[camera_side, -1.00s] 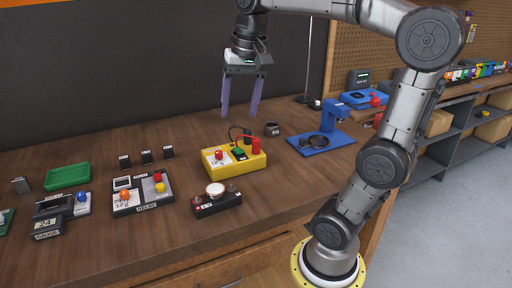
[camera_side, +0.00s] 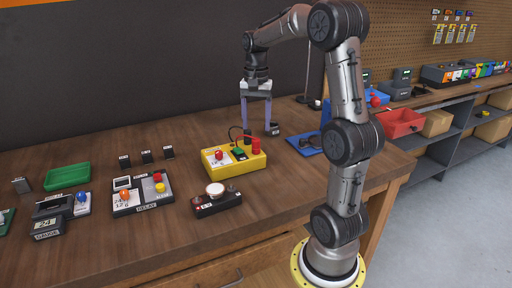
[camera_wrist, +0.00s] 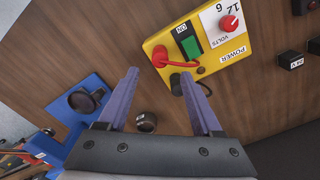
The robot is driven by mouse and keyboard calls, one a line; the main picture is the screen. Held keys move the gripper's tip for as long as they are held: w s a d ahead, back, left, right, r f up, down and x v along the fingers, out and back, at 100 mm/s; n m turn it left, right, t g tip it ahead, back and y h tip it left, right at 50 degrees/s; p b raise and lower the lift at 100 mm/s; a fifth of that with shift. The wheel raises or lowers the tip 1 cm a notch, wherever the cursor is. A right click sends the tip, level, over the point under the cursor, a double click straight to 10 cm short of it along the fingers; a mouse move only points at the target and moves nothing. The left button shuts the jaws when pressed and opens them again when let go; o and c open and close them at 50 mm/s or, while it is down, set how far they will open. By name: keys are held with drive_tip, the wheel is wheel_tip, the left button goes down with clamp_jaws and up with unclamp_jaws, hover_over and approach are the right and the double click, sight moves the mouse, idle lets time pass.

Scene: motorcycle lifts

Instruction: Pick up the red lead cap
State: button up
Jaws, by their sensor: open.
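The red lead cap (camera_side: 255,146) stands upright at the right end of the yellow power box (camera_side: 235,161), beside a black cap. In the wrist view the red cap (camera_wrist: 160,57) shows at the box's edge, with a red lead running from it, and the black cap (camera_wrist: 178,84) is close by. My gripper (camera_side: 256,130) is open and empty, pointing down above and behind the box's right end. In the wrist view its fingertips (camera_wrist: 158,75) are spread, with the two caps showing near and between them. Contact with the box cannot be told.
The box also carries a green switch (camera_wrist: 192,46) and a red knob (camera_wrist: 229,24). A small dark cup (camera_wrist: 147,122) and a blue stand (camera_wrist: 88,110) are close by.

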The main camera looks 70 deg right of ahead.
sight(256, 139)
drive_tip(key=shift+s+a+f, duration=0.1)
drive_tip(key=shift+a+f, duration=0.1)
drive_tip(key=shift+f, duration=1.3)
drive_tip(key=shift+a+f, duration=0.15)
drive_tip(key=shift+f, duration=1.35)
clamp_jaws()
